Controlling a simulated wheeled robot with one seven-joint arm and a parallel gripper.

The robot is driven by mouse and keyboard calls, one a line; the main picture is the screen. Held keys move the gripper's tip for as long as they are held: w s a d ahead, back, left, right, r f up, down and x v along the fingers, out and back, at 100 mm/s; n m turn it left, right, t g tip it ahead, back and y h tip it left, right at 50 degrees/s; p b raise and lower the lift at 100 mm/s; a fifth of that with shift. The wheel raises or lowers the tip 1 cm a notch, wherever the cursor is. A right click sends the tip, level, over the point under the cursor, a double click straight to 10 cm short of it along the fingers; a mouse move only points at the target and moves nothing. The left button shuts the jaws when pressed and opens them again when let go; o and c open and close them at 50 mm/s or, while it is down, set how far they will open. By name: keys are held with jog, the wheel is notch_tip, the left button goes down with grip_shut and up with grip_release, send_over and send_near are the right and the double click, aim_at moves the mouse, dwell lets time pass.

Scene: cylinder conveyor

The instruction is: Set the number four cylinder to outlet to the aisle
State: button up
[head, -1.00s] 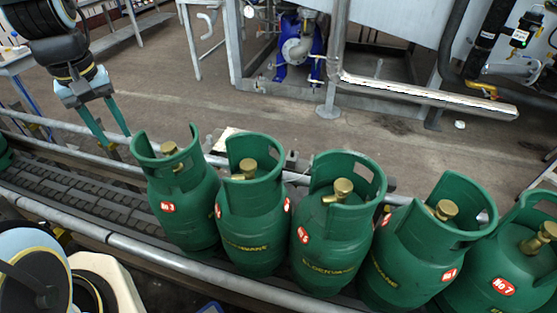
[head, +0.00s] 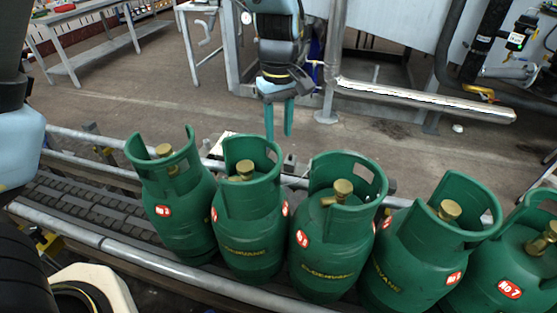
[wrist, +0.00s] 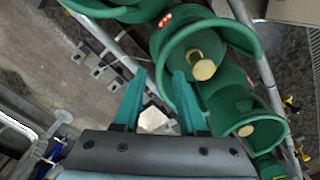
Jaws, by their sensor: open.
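Several green gas cylinders with brass valves and open collars stand in a row on the conveyor. The leftmost cylinder (head: 180,215) has a red tag that seems to read No 3, and the rightmost (head: 500,270) reads No 7. The second (head: 247,215), middle (head: 330,240) and fourth-from-left (head: 410,260) cylinders have red tags too small to read surely, so I cannot tell which is number four. My gripper (head: 278,136) is open and empty, just behind the second cylinder's collar. In the wrist view its fingers (wrist: 160,76) are apart, beside a cylinder collar (wrist: 180,45).
The roller conveyor (head: 100,215) is bare left of the row. Metal rails (head: 150,260) run along it. Behind is open floor (head: 130,95), with a table (head: 80,35) at the back left and a silver pipe (head: 430,98) at the back right.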

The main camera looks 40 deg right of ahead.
notch_tip(320, 180, down, 10)
jog(key=shift+r+p, duration=0.1)
jog(key=shift+p, duration=0.3)
jog(key=shift+c, duration=0.3)
grip_shut()
dwell(1.0)
